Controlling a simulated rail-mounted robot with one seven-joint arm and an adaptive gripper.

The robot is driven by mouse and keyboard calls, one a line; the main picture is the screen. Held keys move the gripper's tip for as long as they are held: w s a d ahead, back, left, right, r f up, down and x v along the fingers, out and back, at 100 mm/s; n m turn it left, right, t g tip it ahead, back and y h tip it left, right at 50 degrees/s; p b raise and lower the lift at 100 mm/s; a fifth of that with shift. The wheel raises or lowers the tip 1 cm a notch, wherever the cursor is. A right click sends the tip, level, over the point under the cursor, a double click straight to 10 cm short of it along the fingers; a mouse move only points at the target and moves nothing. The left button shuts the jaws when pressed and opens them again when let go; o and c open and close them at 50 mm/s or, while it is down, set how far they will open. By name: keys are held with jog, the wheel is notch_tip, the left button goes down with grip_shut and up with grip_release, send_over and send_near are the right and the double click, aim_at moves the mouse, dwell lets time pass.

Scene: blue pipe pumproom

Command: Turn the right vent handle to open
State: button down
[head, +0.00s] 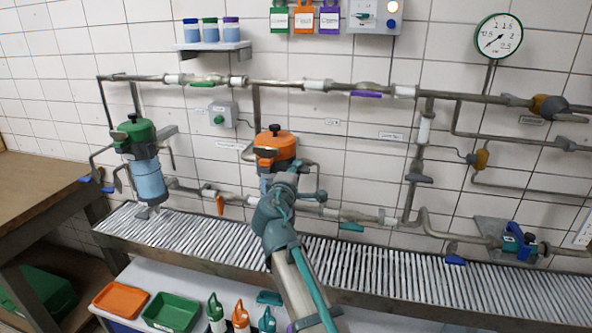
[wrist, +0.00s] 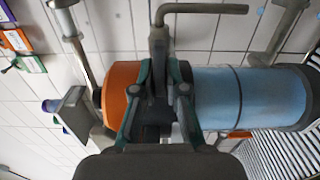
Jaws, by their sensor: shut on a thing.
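The right vessel (head: 282,143) has an orange cap with a black knob on top and a blue body. In the wrist view its orange cap (wrist: 119,92) lies left and its blue body (wrist: 250,98) right. My gripper (head: 279,182) is at the vessel's front, just below the cap. In the wrist view my gripper's teal fingers (wrist: 160,78) are close together at the seam between cap and body, shut on a dark part there, which I take as the right vent handle. The fingers hide most of it, so its angle cannot be told.
A bent grey pipe (wrist: 205,9) stands out beside the fingers. A green-capped vessel (head: 139,140) is to the left. Horizontal pipes (head: 300,84) run along the tiled wall. A slatted drain (head: 420,281) and colored trays (head: 172,312) lie below.

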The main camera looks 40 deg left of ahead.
dwell(0.3)
jog(key=c, duration=1.2)
grip_release()
jog(key=v, duration=1.2)
